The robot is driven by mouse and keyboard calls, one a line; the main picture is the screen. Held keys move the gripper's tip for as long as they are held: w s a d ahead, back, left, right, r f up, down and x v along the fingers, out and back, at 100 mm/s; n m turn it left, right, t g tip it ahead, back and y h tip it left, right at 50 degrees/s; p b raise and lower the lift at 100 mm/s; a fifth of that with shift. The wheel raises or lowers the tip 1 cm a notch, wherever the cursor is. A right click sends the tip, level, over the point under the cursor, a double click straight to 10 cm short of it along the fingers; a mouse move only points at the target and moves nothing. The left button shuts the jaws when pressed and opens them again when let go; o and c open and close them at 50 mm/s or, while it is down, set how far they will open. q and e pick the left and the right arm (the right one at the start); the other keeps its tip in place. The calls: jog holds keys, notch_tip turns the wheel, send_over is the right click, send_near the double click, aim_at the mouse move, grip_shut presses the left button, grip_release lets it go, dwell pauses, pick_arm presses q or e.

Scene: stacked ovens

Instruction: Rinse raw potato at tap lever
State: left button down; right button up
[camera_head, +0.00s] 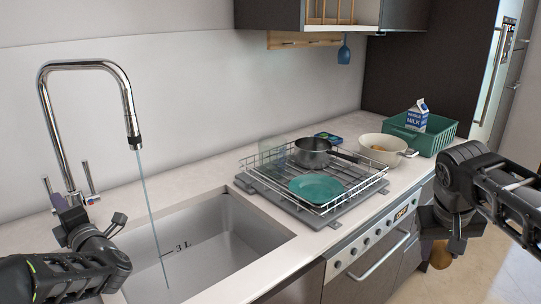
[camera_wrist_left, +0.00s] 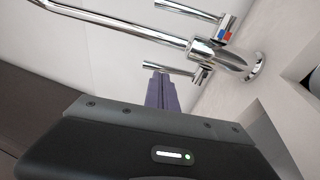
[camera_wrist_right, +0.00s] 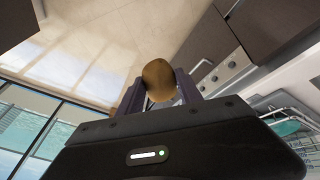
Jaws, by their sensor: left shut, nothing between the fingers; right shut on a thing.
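A chrome tap (camera_head: 90,120) stands behind the sink (camera_head: 215,245), and a thin stream of water (camera_head: 153,220) runs from its spout into the basin. Two tap levers flank its base; the left wrist view shows one lever (camera_wrist_left: 170,67) near my fingers. My left gripper (camera_head: 62,207) is shut with nothing in it, its fingertips at or beside the left lever; I cannot tell if they touch. My right gripper (camera_wrist_right: 160,90) is shut on a brown potato (camera_wrist_right: 159,78), held over the floor in front of the counter, right of the sink. The potato (camera_head: 440,256) is partly hidden in the head view.
A wire dish rack (camera_head: 262,172) right of the sink holds a dark pot (camera_head: 313,152) and a teal plate (camera_head: 317,187). Beyond are a cream pot (camera_head: 383,146), a green crate (camera_head: 428,138) and a milk carton (camera_head: 417,115). An oven front (camera_head: 375,260) lies below the counter.

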aim_at(50, 187)
pick_arm(q)
jog(key=shift+p+x, duration=0.35)
jog(key=shift+x, duration=1.6)
pick_arm(e)
jog(key=shift+r, duration=0.55)
